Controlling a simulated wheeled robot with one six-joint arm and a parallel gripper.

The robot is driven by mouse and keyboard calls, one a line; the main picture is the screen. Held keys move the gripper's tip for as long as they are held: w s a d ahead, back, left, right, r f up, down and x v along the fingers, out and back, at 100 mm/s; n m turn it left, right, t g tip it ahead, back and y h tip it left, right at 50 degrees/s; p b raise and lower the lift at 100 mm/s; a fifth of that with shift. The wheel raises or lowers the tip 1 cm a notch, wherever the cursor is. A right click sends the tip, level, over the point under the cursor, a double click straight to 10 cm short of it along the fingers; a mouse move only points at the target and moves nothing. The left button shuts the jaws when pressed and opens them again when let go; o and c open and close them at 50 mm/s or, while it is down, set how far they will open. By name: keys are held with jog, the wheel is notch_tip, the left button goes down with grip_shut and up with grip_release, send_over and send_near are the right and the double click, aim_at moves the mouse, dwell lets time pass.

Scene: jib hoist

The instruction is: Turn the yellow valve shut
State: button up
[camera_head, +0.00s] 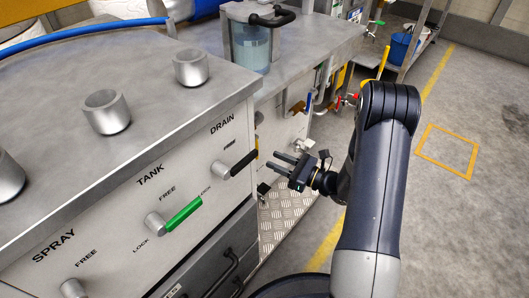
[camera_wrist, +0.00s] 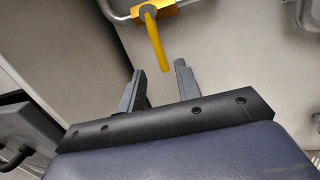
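The yellow valve lever (camera_wrist: 157,45) shows in the wrist view, hanging from a round grey hub on a yellow bracket at the top. Its free end tilts slightly right and points down toward the gap between my fingertips. My gripper (camera_wrist: 160,69) has its two fingers apart with nothing held. I cannot tell whether the lever's end is between the fingers or beyond them. In the head view my gripper (camera_head: 275,161) is right of the panel's edge, its fingers pointing left toward the bench. The valve is mostly hidden there.
The panel has a green TANK handle (camera_head: 184,214) and a black DRAIN handle (camera_head: 243,163), close left of my gripper. A clear container (camera_head: 250,48) stands on the bench. A blue bucket (camera_head: 401,48) is at the back. The floor at right is clear.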

jog(key=shift+v, duration=1.6)
jog(key=b+x, duration=0.3)
jog(key=x, duration=0.8)
jog(key=shift+f, duration=0.1)
jog(key=shift+w+d+n, duration=0.3)
jog(key=shift+d+n, duration=0.15)
jog(key=shift+n, duration=0.65)
jog(key=shift+b, duration=0.35)
